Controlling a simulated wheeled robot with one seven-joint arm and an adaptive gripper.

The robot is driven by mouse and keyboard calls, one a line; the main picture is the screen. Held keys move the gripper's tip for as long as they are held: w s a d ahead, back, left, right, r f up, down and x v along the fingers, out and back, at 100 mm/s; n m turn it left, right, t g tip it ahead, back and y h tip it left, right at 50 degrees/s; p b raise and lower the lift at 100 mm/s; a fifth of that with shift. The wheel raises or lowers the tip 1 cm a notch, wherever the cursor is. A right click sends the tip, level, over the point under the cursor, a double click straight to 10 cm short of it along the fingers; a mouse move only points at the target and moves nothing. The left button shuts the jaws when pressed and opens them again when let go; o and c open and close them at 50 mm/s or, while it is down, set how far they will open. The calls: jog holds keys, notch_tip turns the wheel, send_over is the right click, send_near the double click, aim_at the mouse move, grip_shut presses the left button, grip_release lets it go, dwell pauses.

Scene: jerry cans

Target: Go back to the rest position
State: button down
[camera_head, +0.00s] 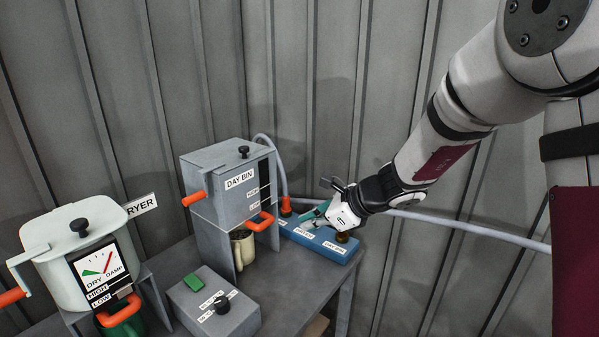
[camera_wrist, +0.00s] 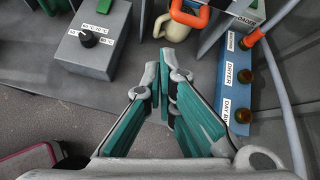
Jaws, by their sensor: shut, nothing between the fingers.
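My gripper (camera_head: 308,215) is shut and empty. In the head view it hangs over the blue strip (camera_head: 330,248) at the right end of the bench, with its teal fingers pointing left and partly hiding the strip. In the wrist view my gripper's fingertips (camera_wrist: 172,62) meet with nothing between them. The blue strip (camera_wrist: 237,75) lies to their right there, with labels and brown round fittings. I cannot tell from the head view whether the fingers touch the strip.
The grey day bin (camera_head: 232,185) stands left of my gripper, above a beige jug (camera_head: 243,248). A white dryer (camera_head: 75,260) stands at far left. A grey knob box (camera_head: 214,303) sits in front. A pale hose (camera_head: 470,230) runs behind my arm along the corrugated wall.

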jog(key=s+d+r+n+g+h+p, duration=0.1)
jog(key=s+d+r+n+g+p, duration=0.2)
jog(key=s+r+n, duration=1.25)
jog(key=s+d+r+n+h+p, duration=0.1)
jog(key=s+d+n+h+p, duration=0.1)
jog(key=s+d, duration=0.2)
jog(key=s+d+r+n+t+h+p, duration=0.1)
jog(key=s+d, duration=0.4)
jog(key=s, duration=0.6)
jog(key=s+d+r+n+h+p, duration=0.2)
jog(key=s+d+n+h, duration=0.1)
jog(key=s, duration=0.4)
jog(key=shift+s+d+n+t+h+p, duration=0.3)
jog(key=shift+s+d+n+h+p, duration=0.1)
jog(key=shift+d+h, duration=0.25)
